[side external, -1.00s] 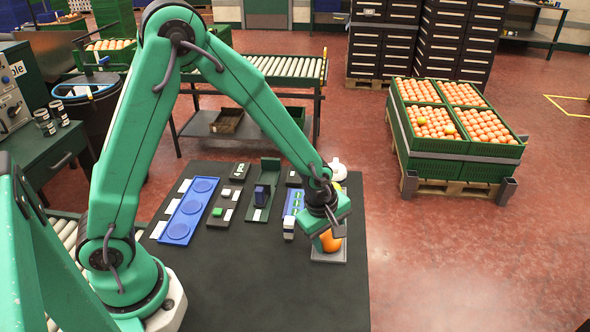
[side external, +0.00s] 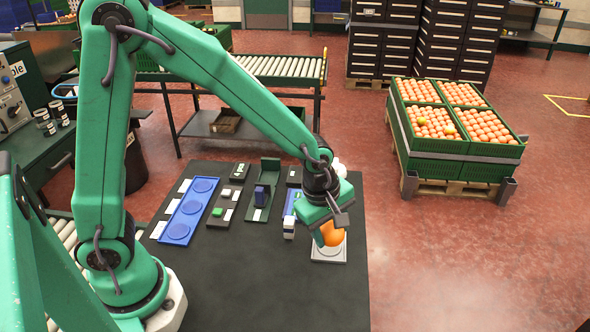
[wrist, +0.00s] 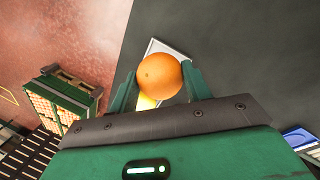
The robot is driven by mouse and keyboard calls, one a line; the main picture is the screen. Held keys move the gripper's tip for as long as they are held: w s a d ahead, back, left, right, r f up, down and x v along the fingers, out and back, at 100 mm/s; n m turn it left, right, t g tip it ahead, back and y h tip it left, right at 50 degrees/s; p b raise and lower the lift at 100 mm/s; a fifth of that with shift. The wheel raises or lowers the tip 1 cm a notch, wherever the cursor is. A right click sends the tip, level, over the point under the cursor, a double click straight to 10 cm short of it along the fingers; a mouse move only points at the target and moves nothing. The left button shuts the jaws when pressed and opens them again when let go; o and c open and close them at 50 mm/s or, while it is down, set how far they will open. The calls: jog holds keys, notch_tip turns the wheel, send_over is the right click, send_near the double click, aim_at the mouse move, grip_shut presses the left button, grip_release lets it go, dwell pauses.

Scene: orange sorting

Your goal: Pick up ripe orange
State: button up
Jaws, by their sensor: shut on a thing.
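The ripe orange (side external: 332,234) is held between the fingers of my gripper (side external: 322,236), above a light grey square plate (side external: 329,254) near the right edge of the dark table. In the wrist view the orange (wrist: 160,76) sits between the two green fingers of my gripper (wrist: 158,86), with a corner of the grey plate (wrist: 153,46) behind it. A yellow patch shows below the orange in the wrist view; I cannot tell what it is.
On the dark table (side external: 270,290) are a blue tray with round recesses (side external: 190,210), a small green block (side external: 217,212), and a dark blue block (side external: 261,195). Crates of oranges (side external: 455,130) stand on a pallet at right. The table's front is clear.

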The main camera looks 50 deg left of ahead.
jog(key=s+d+r, duration=0.4)
jog(key=s+d, duration=0.1)
jog(key=shift+s+d+r, duration=0.3)
jog(key=shift+s+r, duration=0.05)
jog(key=shift+r, duration=0.05)
jog(key=shift+w, duration=0.1)
dwell(0.3)
jog(key=shift+n, duration=0.6)
jog(key=w+a, duration=0.4)
jog(key=a, duration=0.1)
jog(key=w+a, duration=0.2)
jog(key=a, duration=0.1)
jog(key=shift+w+f, duration=0.1)
jog(key=shift+w, duration=0.15)
jog(key=w+a+n+y, duration=0.1)
jog(key=w+a, duration=0.1)
jog(key=a, duration=1.3)
jog(key=w+a+f+n, duration=0.1)
jog(key=w+a+n, duration=0.1)
jog(key=a, duration=1.3)
jog(key=shift+w+a+f+n+y, duration=0.3)
jog(key=shift+w+a+y, duration=0.1)
jog(key=shift+w, duration=0.2)
jog(key=shift+f, duration=0.15)
